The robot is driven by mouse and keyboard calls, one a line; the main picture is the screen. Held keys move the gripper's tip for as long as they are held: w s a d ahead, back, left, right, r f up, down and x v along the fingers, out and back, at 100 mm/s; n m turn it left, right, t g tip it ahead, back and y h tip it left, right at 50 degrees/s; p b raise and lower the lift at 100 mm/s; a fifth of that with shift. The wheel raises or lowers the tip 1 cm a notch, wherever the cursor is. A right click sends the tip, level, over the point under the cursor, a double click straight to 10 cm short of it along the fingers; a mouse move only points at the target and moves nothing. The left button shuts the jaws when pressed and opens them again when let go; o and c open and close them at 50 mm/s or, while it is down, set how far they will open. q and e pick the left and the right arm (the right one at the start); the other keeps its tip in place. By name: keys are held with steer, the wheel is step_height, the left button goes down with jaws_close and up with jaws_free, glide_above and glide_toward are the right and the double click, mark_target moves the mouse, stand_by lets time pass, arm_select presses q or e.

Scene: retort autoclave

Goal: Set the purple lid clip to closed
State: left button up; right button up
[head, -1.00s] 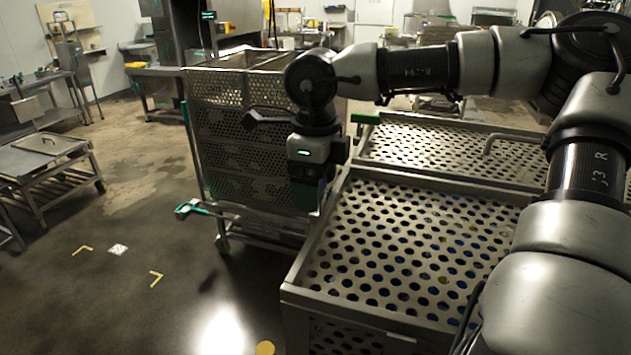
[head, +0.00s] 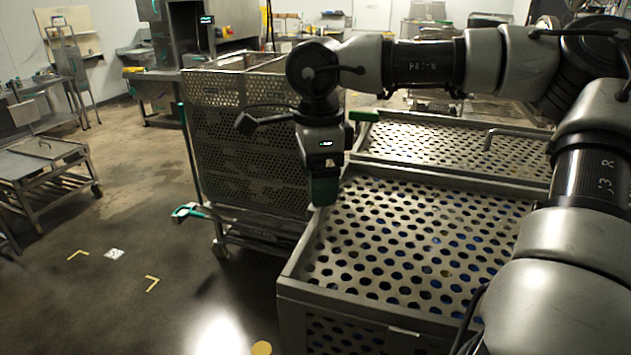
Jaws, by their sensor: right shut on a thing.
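My right gripper (head: 323,188) reaches down from its arm to the back left corner of the near basket's perforated lid (head: 420,240). Its green-sided fingers are shut at the lid's edge. The purple lid clip does not show clearly; the gripper hides the spot where it is closed, so I cannot see the clip's position. My left gripper is not in view.
A second perforated basket (head: 450,150) stands behind, with a green clip (head: 364,116) at its left corner and a bent handle. A tall perforated trolley (head: 235,150) stands close on the left. The floor further left is open.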

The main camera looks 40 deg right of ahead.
steer(key=n, duration=0.5)
steer(key=shift+s+d+n, duration=0.1)
steer(key=shift+d+n, duration=0.2)
steer(key=shift+d, duration=0.05)
steer(key=n, duration=0.6)
steer(key=shift+d+r, duration=0.1)
steer(key=shift+d, duration=0.3)
steer(key=shift+n, duration=0.3)
steer(key=o, duration=0.8)
step_height(320, 180, up, 11)
steer(key=shift+f+b, duration=0.1)
steer(key=shift+b, duration=0.65)
steer(key=shift+f, duration=0.1)
